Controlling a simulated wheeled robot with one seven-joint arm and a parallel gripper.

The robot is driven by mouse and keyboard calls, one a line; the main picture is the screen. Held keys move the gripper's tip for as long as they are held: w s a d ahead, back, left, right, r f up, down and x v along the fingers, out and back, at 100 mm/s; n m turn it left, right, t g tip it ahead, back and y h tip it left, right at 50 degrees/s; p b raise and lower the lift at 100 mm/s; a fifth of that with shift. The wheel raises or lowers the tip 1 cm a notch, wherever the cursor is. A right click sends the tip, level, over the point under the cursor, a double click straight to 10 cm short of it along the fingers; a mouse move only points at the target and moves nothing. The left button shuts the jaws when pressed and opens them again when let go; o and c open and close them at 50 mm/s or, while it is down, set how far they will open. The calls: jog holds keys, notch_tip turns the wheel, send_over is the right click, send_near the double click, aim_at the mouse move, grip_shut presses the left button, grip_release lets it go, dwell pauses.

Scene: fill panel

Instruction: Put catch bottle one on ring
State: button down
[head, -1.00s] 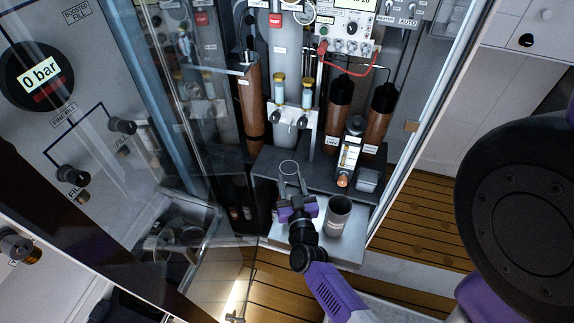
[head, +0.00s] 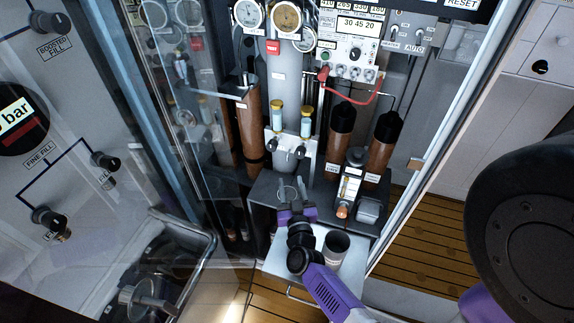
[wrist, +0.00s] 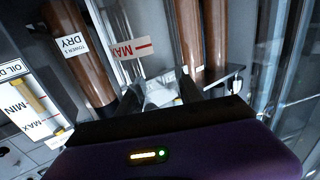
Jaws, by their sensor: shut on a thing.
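My gripper (head: 289,208) is shut on a clear bottle (head: 287,190), which I take to be catch bottle one. In the head view it is in front of the dark shelf, just below the pale bracket with two dark knobs. In the wrist view the clear bottle (wrist: 160,92) shows between the dark fingers, partly hidden by the gripper body. Two yellow-topped sight tubes, a left one (head: 277,118) and a right one (head: 306,120), stand above the bracket. I cannot make out the ring clearly, nor whether the bottle touches anything.
A copper-tipped device (head: 348,190) stands on the dark shelf to the right. Brown cylinders (head: 251,125) flank the bracket. A glass door (head: 160,120) is at left.

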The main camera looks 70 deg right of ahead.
jog(key=f+b+x, duration=0.1)
jog(key=x, duration=1)
jog(key=shift+w+d+f, duration=0.2)
jog(key=shift+d, duration=0.05)
jog(key=shift+f, duration=0.15)
jog(key=c, duration=0.8)
grip_release()
